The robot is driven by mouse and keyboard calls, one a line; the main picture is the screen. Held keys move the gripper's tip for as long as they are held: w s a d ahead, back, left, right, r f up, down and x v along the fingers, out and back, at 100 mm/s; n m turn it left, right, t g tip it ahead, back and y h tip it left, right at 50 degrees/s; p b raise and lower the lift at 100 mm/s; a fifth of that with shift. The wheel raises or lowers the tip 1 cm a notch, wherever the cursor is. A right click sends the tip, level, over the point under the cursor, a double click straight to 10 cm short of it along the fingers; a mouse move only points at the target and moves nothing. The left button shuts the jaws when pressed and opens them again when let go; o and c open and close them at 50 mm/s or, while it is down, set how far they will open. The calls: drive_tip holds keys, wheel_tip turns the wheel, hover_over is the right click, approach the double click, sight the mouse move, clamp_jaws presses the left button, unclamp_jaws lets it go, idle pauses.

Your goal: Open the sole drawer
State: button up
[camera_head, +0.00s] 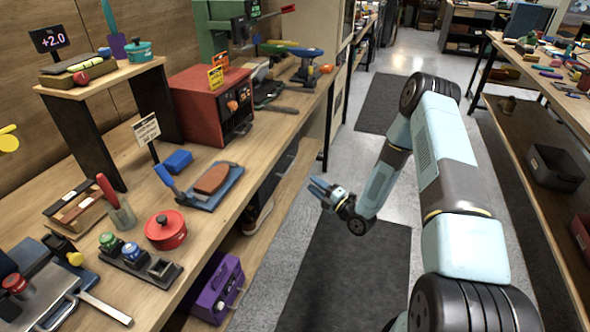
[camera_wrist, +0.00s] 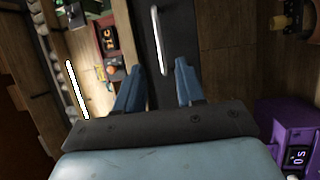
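A dark drawer front (camera_wrist: 147,32) with a long pale bar handle (camera_wrist: 158,40) shows ahead in the wrist view. It looks shut, and I see no gap along it. In the head view a dark front (camera_head: 272,172) under the workbench edge seems to be the same drawer, mostly hidden by the tabletop. My gripper (camera_wrist: 156,84) is open and empty, its two blue fingers apart. The handle lies beyond the fingertips and roughly between them, not touched. In the head view my gripper (camera_head: 322,190) is over the aisle, pointing left towards the bench.
The wooden workbench (camera_head: 215,245) carries a red machine (camera_head: 212,105), a red pot (camera_head: 166,230) and several tools. Below it are a purple box (camera_head: 217,288), also in the wrist view (camera_wrist: 287,135), and a shoe (camera_head: 258,215). The floor mat (camera_head: 340,275) is clear.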

drive_tip(key=x, duration=1.1)
drive_tip(key=shift+a, duration=0.2)
clamp_jaws()
